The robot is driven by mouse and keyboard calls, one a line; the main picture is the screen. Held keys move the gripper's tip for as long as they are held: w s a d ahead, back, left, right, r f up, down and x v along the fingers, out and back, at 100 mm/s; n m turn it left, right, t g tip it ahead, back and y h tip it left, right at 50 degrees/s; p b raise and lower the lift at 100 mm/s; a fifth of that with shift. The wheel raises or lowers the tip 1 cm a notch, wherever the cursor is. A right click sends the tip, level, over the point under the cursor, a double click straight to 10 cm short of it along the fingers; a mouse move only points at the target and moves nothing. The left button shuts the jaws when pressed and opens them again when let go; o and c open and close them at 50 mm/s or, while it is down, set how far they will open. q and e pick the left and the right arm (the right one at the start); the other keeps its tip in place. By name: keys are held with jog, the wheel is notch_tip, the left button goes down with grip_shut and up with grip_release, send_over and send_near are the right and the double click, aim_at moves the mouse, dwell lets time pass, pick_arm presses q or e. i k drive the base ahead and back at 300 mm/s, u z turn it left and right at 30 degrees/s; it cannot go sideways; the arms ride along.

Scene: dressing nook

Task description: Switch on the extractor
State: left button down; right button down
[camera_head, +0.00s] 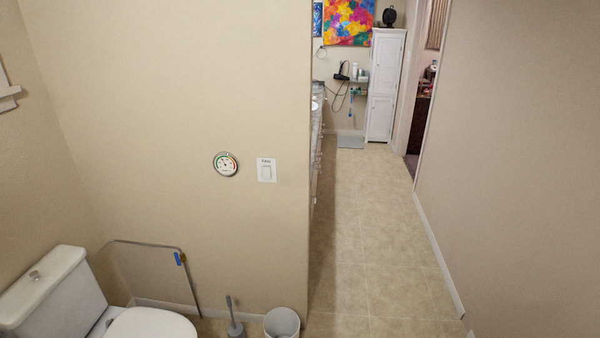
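A white wall switch plate (266,170) is fixed on the beige wall, left of the wall's right edge. It has a small dark label at its top, too small to read for certain, and a pale rocker below it. I cannot tell which way the rocker is set. No fan or extractor unit shows in view. Neither of my grippers is in view.
A round dial gauge (226,164) hangs just left of the switch. Below are a toilet (58,290), a metal rail (150,245), a toilet brush (235,322) and a white bin (282,323). Clear tiled floor (370,230) runs right towards a white cabinet (385,85).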

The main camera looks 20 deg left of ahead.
aim_at(266, 170)
jog(key=u, duration=0.15)
jog(key=i, duration=0.85)
jog(key=u, duration=1.2)
jog(key=i, duration=0.7)
jog(key=u, duration=0.85)
